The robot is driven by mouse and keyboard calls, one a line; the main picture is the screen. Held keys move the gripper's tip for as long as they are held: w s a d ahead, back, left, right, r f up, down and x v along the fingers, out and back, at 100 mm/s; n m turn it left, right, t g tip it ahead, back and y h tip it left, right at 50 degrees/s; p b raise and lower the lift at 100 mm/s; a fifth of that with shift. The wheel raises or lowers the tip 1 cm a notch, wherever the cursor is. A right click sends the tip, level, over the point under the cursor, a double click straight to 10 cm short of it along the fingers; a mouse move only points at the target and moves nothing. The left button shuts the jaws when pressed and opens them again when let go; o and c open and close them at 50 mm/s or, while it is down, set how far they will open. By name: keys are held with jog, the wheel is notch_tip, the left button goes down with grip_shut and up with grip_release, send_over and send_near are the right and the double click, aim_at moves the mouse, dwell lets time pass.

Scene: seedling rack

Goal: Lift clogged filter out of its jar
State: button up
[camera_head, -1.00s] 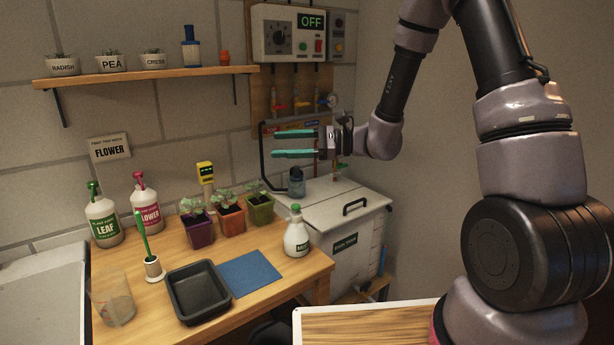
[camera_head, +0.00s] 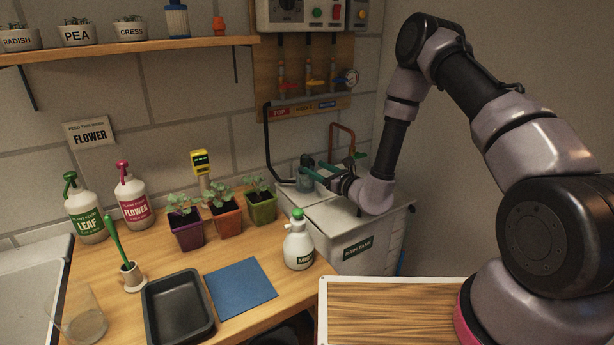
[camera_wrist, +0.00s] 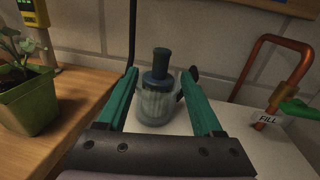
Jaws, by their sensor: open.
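The jar (camera_wrist: 157,107) is clear and stands upright on the white tank lid; a dark blue-grey filter with a cylindrical top (camera_wrist: 160,64) sits in it. In the head view the jar (camera_head: 304,184) is small, with the filter's dark top (camera_head: 306,161) above it. My gripper (camera_wrist: 164,80) is open, its two teal fingers reaching toward the jar, one on each side of it in the wrist view. In the head view my gripper (camera_head: 312,170) is close by the jar. I cannot tell whether the fingers touch it. The filter's lower part is blurred by the jar wall.
A copper pipe with a green handle and FILL tag (camera_wrist: 272,112) stands right of the jar. A potted seedling (camera_wrist: 22,95) is at left. A dark upright pipe (camera_head: 267,145) rises behind. The white tank (camera_head: 345,225) supports the jar. A spray bottle (camera_head: 298,245) stands on the bench.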

aim_at(306, 162)
jog(key=x, duration=0.6)
jog(key=shift+d+r, duration=0.1)
jog(key=shift+r, duration=0.1)
grip_shut()
dwell(1.2)
